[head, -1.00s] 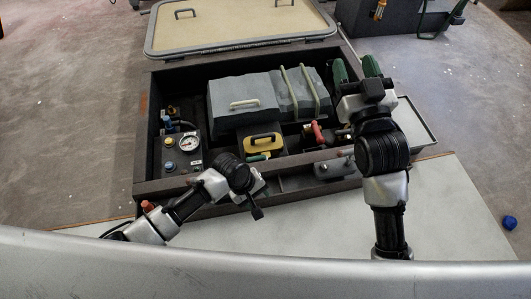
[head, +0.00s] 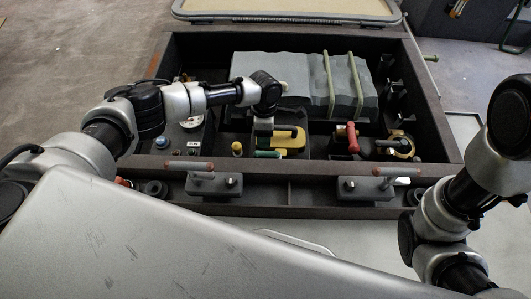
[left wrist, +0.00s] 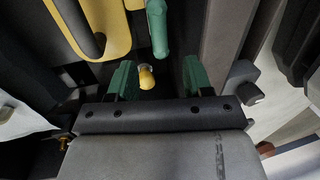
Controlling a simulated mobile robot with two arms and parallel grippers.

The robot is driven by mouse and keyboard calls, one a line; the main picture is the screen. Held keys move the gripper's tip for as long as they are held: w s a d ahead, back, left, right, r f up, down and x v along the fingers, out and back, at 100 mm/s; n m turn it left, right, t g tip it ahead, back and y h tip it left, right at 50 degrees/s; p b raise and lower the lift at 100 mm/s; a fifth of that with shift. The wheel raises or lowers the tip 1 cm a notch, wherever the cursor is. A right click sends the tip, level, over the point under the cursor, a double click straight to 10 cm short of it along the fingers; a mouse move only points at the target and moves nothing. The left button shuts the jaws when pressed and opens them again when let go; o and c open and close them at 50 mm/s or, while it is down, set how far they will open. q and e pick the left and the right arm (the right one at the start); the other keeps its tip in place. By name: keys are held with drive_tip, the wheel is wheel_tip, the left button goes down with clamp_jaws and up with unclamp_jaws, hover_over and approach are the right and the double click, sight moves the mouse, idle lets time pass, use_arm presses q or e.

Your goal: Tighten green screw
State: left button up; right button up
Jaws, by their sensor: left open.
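A green handle-like piece (head: 268,154) lies just in front of the yellow block with a black handle (head: 287,139); I cannot tell for sure that it is the green screw. In the left wrist view a green bar (left wrist: 157,28) shows beside the yellow block (left wrist: 112,25), ahead of my fingers. A small yellow knob (left wrist: 146,78) shows between them. My left gripper (left wrist: 158,78) is open with green fingertips apart and nothing visibly held. In the head view it hangs down in front of the yellow block, its fingertips hard to make out. My right gripper is out of view.
The dark open box (head: 452,140) has raised walls around the parts. A grey block (head: 265,68) with pale straps stands behind. A red handle (head: 352,137) is to the right. Two grey clamp-like fittings (head: 213,182) (head: 380,188) sit along the front.

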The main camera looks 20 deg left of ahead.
sight(264, 152)
use_arm(q)
drive_tip(key=f+b, duration=0.1)
drive_tip(key=f, duration=0.1)
drive_tip(key=f+b, duration=0.1)
drive_tip(key=f, duration=0.1)
drive_tip(key=s+f+b, duration=0.1)
drive_tip(key=f+b, duration=0.1)
drive_tip(key=f, duration=0.1)
drive_tip(key=shift+s+d, duration=0.1)
drive_tip(key=shift+d, duration=0.1)
drive_tip(key=shift+c, duration=0.5)
